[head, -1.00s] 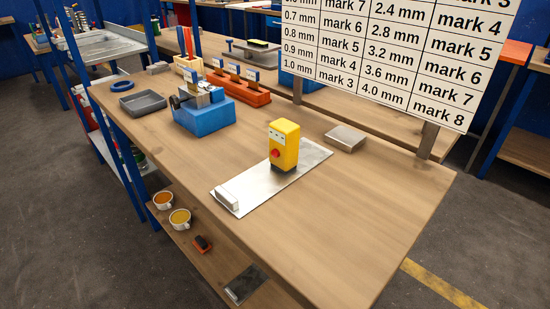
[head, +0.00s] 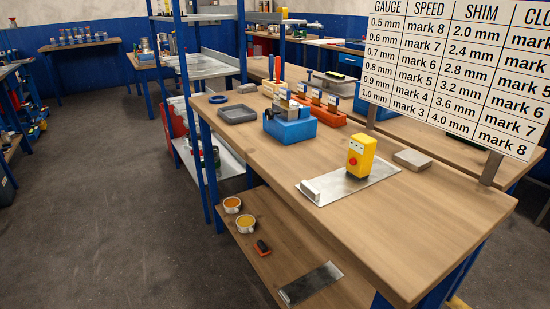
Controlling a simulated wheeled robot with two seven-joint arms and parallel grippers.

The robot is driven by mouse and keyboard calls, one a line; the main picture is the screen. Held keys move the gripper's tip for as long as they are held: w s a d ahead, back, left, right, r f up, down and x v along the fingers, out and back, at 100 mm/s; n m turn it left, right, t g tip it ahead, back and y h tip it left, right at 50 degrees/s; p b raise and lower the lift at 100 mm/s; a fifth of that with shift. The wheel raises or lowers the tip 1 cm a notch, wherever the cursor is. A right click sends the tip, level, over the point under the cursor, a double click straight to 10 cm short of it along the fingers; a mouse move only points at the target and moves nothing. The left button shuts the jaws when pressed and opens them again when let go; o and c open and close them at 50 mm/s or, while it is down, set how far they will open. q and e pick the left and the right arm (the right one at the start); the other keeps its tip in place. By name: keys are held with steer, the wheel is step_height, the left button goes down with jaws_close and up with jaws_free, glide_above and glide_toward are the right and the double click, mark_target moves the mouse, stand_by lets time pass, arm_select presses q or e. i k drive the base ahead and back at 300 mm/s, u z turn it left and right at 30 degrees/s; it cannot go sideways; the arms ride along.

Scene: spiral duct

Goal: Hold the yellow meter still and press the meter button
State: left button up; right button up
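The yellow meter (head: 361,156) stands upright on a flat metal plate (head: 378,178) on the wooden workbench, right of the picture's middle. A red round button (head: 353,160) shows on its front face. A small light block (head: 310,190) sits at the near left end of the plate. Neither of my grippers shows in the head view, and nothing is touching the meter.
A blue device (head: 290,128), an orange rack (head: 322,112) and a grey tray (head: 237,114) stand farther back on the bench. A metal block (head: 412,159) lies right of the meter. A chart board (head: 460,70) rises behind. The bench's near right top is clear.

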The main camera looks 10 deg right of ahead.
mark_target(353, 162)
steer(key=u, duration=0.55)
steer(key=i, duration=1.8)
steer(key=z, duration=2.6)
